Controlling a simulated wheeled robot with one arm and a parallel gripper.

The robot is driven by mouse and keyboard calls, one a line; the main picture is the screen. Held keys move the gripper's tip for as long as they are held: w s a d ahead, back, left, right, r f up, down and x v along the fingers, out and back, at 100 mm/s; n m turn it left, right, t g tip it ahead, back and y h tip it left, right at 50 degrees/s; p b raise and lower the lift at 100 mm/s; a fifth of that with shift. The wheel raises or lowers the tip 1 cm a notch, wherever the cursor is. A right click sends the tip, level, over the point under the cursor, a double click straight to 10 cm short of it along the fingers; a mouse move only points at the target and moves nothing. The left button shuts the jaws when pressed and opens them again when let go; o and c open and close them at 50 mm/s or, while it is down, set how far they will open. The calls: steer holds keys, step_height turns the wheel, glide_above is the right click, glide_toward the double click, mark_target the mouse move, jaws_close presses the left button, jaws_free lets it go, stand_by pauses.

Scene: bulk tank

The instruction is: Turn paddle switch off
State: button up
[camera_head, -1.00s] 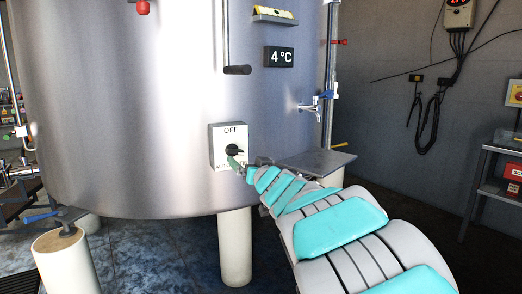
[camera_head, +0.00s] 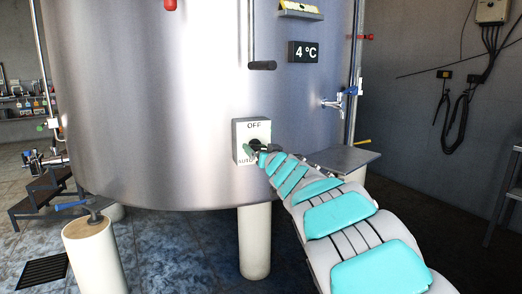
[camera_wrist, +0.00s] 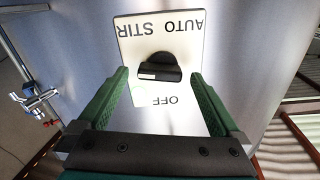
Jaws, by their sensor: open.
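The paddle switch is a black knob (camera_wrist: 158,68) on a pale panel (camera_head: 240,130) fixed to the steel tank. The panel reads OFF at its top and AUTO at its lower part in the head view. In the wrist view the panel appears upside down, with AUTO STIR above and OFF below. The knob lies roughly crosswise, with a pale mark on its left end there. My gripper (camera_wrist: 158,76) is open, its green fingers on either side of the knob with gaps visible. In the head view my gripper (camera_head: 254,153) covers part of the knob and lettering.
The tank wall (camera_head: 150,110) curves behind the panel. A 4 °C display (camera_head: 303,51) and a black-ended rod (camera_head: 261,65) are above. A tap with a blue handle (camera_head: 340,102) and a grey plate (camera_head: 345,159) are to the right. A tank leg (camera_head: 255,240) stands below.

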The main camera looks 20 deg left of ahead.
steer(key=c, duration=1.4)
